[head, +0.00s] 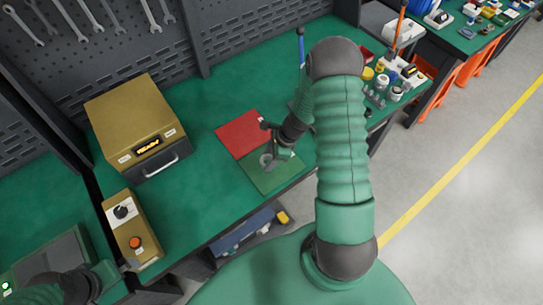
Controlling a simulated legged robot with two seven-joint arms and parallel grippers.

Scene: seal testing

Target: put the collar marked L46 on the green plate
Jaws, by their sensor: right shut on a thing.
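A grey ring-shaped collar (266,160) is in my right gripper (270,154). I cannot tell whether the collar touches the plate. Its marking is too small to read. The red plate (238,132) lies directly behind the green one, with my right wrist over its right side. Part of my left arm shows at the bottom left, but its gripper is not in view.
A yellow-brown box with a handle (135,122) stands left of the plates. A control box with an orange button (132,236) is nearer the front edge. Bottles and small parts (384,86) crowd the right end. The green bench top (205,185) is clear between.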

